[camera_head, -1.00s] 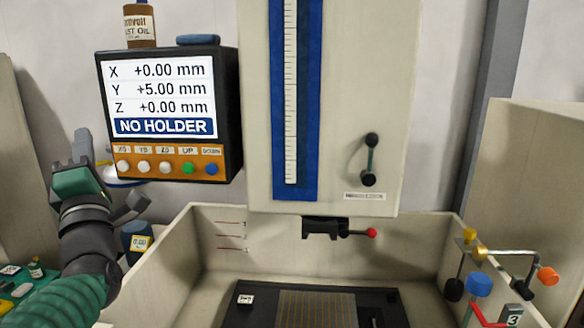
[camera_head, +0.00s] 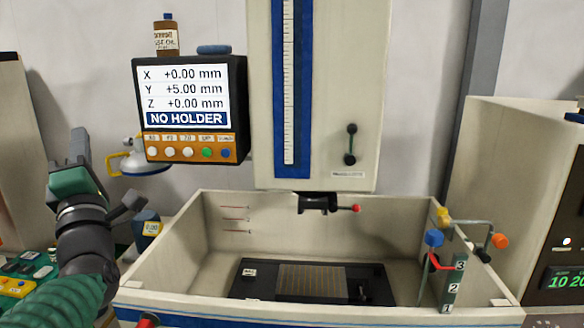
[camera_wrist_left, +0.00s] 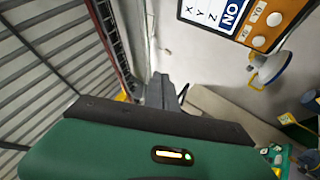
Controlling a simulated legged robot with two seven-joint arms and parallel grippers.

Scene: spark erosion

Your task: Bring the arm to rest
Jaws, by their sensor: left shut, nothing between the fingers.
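My left arm comes in at the left of the head view, with a green sleeve and dark joints. My left gripper (camera_head: 79,140) points upward, left of the display box, with its grey fingers together and nothing held. It is in front of the wall and clear of the machine tank. In the left wrist view, its green housing fills the lower part and the closed grey fingers (camera_wrist_left: 164,88) stand in front of the pale wall. My right gripper is not in view.
The display (camera_head: 187,98) reads NO HOLDER, with an oil bottle (camera_head: 166,38) on top. The machine head (camera_head: 330,100) hangs over the open tank (camera_head: 190,240). A yellow-handled lamp-like fixture (camera_head: 140,158) and a dark blue container (camera_head: 147,226) are near my left arm.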

